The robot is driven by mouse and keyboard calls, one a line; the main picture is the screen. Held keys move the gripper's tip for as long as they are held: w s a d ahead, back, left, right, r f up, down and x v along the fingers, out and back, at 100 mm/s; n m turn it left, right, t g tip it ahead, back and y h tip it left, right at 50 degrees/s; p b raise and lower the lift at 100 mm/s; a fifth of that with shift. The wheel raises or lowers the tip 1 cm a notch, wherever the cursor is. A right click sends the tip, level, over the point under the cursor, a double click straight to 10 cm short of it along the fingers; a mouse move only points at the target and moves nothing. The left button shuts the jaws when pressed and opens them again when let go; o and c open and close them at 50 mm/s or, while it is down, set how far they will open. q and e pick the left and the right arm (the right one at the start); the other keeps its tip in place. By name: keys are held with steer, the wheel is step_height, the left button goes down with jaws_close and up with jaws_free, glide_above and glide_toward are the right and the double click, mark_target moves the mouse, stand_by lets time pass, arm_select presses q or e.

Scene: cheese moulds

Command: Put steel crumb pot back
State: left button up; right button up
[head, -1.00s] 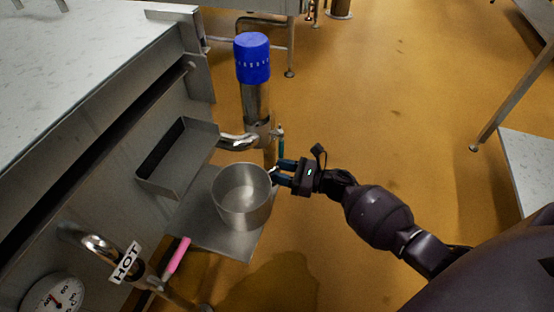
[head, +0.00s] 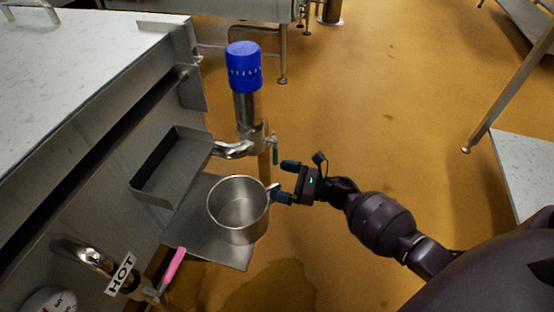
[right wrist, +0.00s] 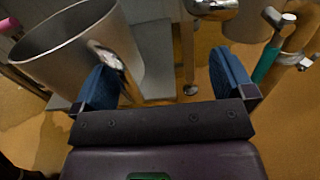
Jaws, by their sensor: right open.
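The steel crumb pot (head: 238,208) stands upright on a small steel shelf (head: 215,250) fixed to the side of the vat. Its inside looks empty. Its short handle points right, toward my right gripper (head: 287,181). My right gripper is open just right of the pot, with the handle end close to its nearer finger. In the right wrist view the pot (right wrist: 75,55) fills the upper left, and its handle lies beside the left finger of the gripper (right wrist: 165,85). My left gripper is not in view.
A blue-capped steel pipe (head: 244,68) with a valve stands behind the pot. An empty steel tray (head: 165,185) hangs left of it. A pink-handled valve (head: 174,265) and a HOT-labelled pipe (head: 80,252) are in front.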

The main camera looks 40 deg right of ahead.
arm_select(q)
steer(key=shift+s+d+f+p, duration=0.1)
steer(key=shift+p, duration=0.25)
arm_select(e)
steer(key=v, duration=0.8)
steer(key=shift+s+d, duration=0.25)
steer(key=shift+s, duration=0.05)
steer(key=shift+c, duration=0.2)
steer(key=shift+r, duration=0.1)
jaws_close()
arm_select(q)
steer(key=shift+d, duration=0.1)
